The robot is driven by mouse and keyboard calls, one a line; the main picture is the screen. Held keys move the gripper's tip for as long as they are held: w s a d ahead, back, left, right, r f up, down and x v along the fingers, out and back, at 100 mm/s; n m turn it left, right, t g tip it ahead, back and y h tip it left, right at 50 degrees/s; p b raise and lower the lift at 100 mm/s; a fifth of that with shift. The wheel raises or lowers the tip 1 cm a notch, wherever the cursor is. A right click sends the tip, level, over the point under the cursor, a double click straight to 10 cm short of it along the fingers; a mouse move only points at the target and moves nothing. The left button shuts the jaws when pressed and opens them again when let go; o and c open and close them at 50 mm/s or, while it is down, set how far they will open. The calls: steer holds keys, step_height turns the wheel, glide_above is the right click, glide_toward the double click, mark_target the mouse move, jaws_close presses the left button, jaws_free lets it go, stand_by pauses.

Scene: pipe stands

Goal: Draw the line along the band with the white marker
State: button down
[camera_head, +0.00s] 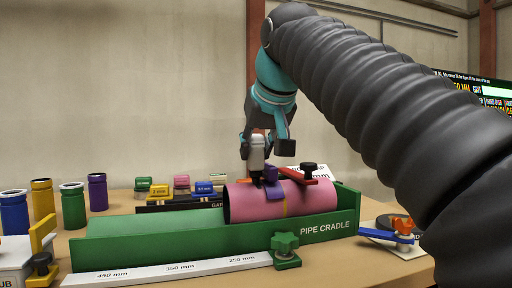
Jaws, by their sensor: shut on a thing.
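A pink pipe (252,204) lies in the green pipe cradle (190,240), toward its right end. A thin yellowish stripe (286,208) runs down the pipe's near side; I cannot tell whether it is the band or a drawn line. A purple piece (271,186) and a red bar (296,184) with a black knob sit on top of the pipe. My gripper (265,148) is above the pipe, pointing down, and is shut on the white marker (257,155). The marker is roughly upright; its lower end is by the purple piece, and I cannot tell whether it touches anything.
A ruler strip (175,269) and a green knob (285,243) lie along the cradle's front. Blue, yellow, green and purple jars (73,206) stand at left. Small coloured blocks (181,185) sit behind the cradle. A blue-and-red tool (390,236) lies at right. My arm covers the right side.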

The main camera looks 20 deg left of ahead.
steer(key=shift+s+d+f, duration=0.1)
steer(key=shift+s+d, duration=0.05)
steer(key=shift+s, duration=0.1)
steer(key=shift+w+a+r+p, duration=0.25)
steer(key=shift+w+p, duration=0.2)
steer(key=shift+p, duration=0.2)
steer(key=shift+w+a+f+p, duration=0.15)
steer(key=shift+w+a+p, duration=0.35)
steer(key=shift+w+p, duration=0.35)
stand_by(0.6)
steer(key=shift+s+d, duration=0.3)
steer(key=shift+s, duration=0.2)
steer(key=shift+s+d, duration=0.25)
steer(key=shift+s, duration=0.25)
stand_by(0.3)
steer(key=shift+s+d+f, duration=0.15)
steer(key=shift+s+d, duration=0.05)
steer(key=shift+s, duration=0.1)
stand_by(0.3)
steer(key=shift+w+a+r+p, duration=0.25)
steer(key=shift+w+a+p, duration=0.05)
steer(key=shift+w+p, duration=0.25)
steer(key=shift+w+a+f+p, duration=0.1)
steer(key=shift+w+a+p, duration=0.35)
steer(key=shift+w, duration=0.25)
stand_by(0.8)
step_height(320, 180, up, 7)
stand_by(1.2)
